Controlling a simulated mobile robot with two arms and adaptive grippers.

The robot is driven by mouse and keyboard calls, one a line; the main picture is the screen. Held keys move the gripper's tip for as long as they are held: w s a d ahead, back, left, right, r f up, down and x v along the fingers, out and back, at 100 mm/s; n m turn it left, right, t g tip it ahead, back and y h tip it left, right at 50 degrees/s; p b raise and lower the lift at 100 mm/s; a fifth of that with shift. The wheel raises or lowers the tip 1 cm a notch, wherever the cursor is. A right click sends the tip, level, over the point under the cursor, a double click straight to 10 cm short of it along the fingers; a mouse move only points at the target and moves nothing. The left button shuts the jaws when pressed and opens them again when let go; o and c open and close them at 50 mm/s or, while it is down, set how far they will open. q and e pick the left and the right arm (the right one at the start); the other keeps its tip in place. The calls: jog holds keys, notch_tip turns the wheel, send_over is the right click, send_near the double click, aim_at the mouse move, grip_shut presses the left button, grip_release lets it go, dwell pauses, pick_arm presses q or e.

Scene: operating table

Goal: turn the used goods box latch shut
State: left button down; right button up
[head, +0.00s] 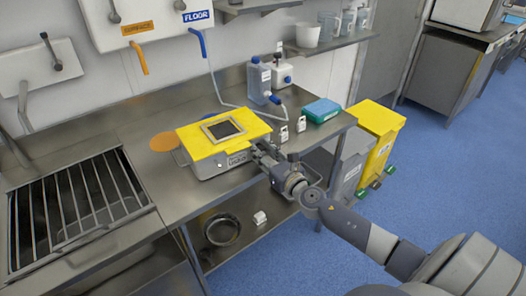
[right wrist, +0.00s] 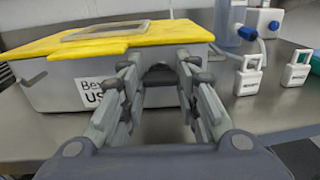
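The used goods box (head: 200,166) is a grey metal box with a yellow lid (head: 190,142) lying on top, standing on the steel counter. Its body (right wrist: 60,93) and white label (right wrist: 98,92) also show in the right wrist view. My right gripper (head: 262,155) is at the box's right end. In the right wrist view the gripper's fingers (right wrist: 158,68) are spread apart, one on each side of a dark grey fitting (right wrist: 160,75) on the box wall, which looks like the latch. I cannot tell whether the fingers touch it or how it is turned. My left gripper is out of view.
Two small white padlock-like tags (head: 284,133) stand right of the gripper, with a teal box (head: 321,110) beyond. A clear bottle (head: 258,80) stands behind. A steel sink with a grate (head: 80,205) lies left. A yellow bin (head: 378,135) stands beyond the counter's right end.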

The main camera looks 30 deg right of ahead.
dwell(0.3)
jog(key=m, duration=0.4)
jog(key=shift+b, duration=0.3)
jog(key=m, duration=0.4)
jog(key=shift+d+m, duration=0.15)
jog(key=shift+m, duration=0.15)
jog(key=m, duration=0.4)
jog(key=shift+m+p, duration=0.3)
jog(key=m+p, duration=0.1)
jog(key=m, duration=0.3)
jog(key=shift+f+m, duration=0.15)
jog(key=shift+m, duration=0.15)
jog(key=o, duration=1.1)
jog(key=shift+c, duration=0.2)
